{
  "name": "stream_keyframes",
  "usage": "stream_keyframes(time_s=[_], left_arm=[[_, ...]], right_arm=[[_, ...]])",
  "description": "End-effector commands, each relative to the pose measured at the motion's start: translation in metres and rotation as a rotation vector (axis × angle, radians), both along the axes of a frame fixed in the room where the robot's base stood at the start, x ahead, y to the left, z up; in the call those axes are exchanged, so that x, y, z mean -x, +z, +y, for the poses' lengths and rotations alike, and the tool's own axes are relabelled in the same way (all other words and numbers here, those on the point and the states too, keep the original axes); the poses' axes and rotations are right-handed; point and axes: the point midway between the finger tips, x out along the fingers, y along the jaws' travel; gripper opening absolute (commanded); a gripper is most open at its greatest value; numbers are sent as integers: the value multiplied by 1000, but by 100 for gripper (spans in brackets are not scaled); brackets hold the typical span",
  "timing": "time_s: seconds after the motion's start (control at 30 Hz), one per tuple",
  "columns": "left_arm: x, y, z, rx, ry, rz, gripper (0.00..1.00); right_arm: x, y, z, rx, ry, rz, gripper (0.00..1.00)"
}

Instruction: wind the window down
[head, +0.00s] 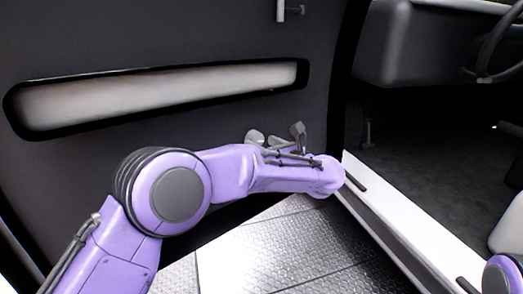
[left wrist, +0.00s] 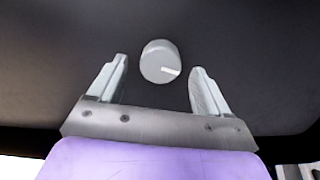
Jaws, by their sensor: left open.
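A round grey knob (left wrist: 161,61) with a short white mark shows in the left wrist view, against the dark inner panel of the door (head: 180,40). My left gripper (left wrist: 162,88) is open. Its two pale fingers stand apart, one on each side of the knob in that view, with clear gaps and nothing held. How far the knob is in depth is hard to tell. In the head view my left gripper (head: 265,140) is low on the door panel, mostly hidden behind my purple arm. I cannot make out the knob or a crank there for sure. My right gripper is out of view.
A long pale recess (head: 160,92) runs across the door above my left arm. A small metal handle (head: 283,10) is at the top. The white door sill (head: 400,235), steering wheel (head: 497,45) and dark cabin floor are at the right. Metal floor plates (head: 290,245) lie below.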

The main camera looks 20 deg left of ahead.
Motion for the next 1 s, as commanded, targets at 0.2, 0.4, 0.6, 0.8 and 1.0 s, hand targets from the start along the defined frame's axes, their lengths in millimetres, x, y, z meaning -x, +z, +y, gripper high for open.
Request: stream_keyframes(time_s=[0.2, 0.4, 0.6, 0.8, 1.0], left_arm=[[-10, 0, 13, -1, -2, 0, 78], [-10, 0, 12, -1, -3, 1, 78], [-10, 0, 12, -1, -4, 1, 22], [-10, 1, 11, -6, -4, 8, 22], [-10, 3, 11, -40, -5, 62, 22]], right_arm=[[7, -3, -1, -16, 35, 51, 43], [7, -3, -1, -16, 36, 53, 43], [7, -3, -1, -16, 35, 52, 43], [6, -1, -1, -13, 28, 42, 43], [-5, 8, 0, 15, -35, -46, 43]])
